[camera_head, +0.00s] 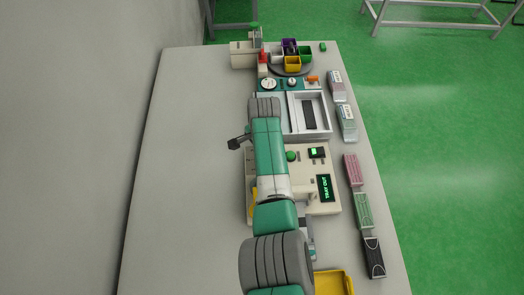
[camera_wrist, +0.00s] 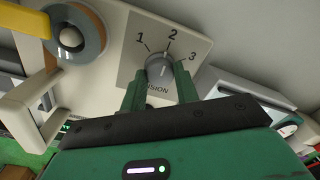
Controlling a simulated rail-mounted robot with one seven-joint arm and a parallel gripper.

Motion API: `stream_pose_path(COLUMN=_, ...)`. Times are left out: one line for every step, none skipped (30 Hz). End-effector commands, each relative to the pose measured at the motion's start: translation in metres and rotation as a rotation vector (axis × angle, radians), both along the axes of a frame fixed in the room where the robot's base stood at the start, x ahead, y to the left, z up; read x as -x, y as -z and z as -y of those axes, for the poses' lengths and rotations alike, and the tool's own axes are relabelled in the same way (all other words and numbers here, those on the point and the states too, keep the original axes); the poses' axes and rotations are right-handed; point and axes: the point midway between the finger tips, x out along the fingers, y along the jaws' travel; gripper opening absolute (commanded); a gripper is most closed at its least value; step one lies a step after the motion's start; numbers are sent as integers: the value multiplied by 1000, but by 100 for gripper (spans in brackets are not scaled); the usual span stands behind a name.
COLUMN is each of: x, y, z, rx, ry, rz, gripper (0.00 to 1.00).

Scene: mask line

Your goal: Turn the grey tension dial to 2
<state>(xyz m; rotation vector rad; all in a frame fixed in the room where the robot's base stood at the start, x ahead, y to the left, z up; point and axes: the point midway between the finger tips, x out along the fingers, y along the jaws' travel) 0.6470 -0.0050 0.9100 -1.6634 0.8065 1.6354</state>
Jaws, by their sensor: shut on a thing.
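The grey tension dial (camera_wrist: 158,68) is a round knob on a light square plate (camera_wrist: 132,62) marked 1, 2 and 3. In the wrist view its pale pointer line points up, roughly toward the 2; the exact angle is hard to tell. My gripper (camera_wrist: 160,80) has its two green fingers on either side of the dial, shut on it. The fingers cover part of the word under the dial. In the head view my arm hides the dial and the fingertips.
A cream machine (camera_head: 325,208) with a "TRAY OUT" display (camera_head: 325,188) stands under my arm. In the wrist view a roll (camera_wrist: 75,35) and a pale bracket (camera_wrist: 30,105) are left of the dial. Coloured packs (camera_head: 363,211) line the table's right side. The table's left half is clear.

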Motion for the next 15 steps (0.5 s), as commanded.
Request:
stream_pose_path(x=0, y=-2, z=0, rx=-1, ry=11, rz=1, gripper=8)
stream_pose_path(x=0, y=-2, z=0, rx=-1, ry=16, rz=0, gripper=8)
stream_pose_path(x=0, y=-2, z=0, rx=0, ry=23, rz=1, gripper=8)
stream_pose_path(x=0, y=-2, z=0, rx=-1, ry=28, rz=1, gripper=8)
stream_pose_path(x=-1, y=-2, z=0, rx=0, ry=32, rz=1, gripper=8)
stream_pose_path(x=-1, y=-2, z=0, rx=0, ry=35, rz=1, gripper=8)
stream_pose_path(x=-1, y=-2, z=0, rx=0, ry=37, rz=1, gripper=8)
stream_pose_path(x=-1, y=-2, z=0, rx=0, ry=39, rz=1, gripper=8)
stream_pose_path(x=-1, y=-2, z=0, rx=1, ry=40, rz=2, gripper=8)
stream_pose_path(x=-1, y=-2, z=0, rx=1, ry=40, rz=2, gripper=8)
stream_pose_path(x=-1, y=-2, z=0, rx=1, ry=41, rz=2, gripper=8)
stream_pose_path(x=-1, y=-2, z=0, rx=1, ry=41, rz=2, gripper=8)
stream_pose_path(x=-1, y=-2, z=0, rx=1, ry=41, rz=2, gripper=8)
stream_pose_path(x=-1, y=-2, z=0, rx=1, ry=41, rz=2, gripper=8)
stream_pose_path(x=-1, y=-2, z=0, rx=1, ry=40, rz=2, gripper=8)
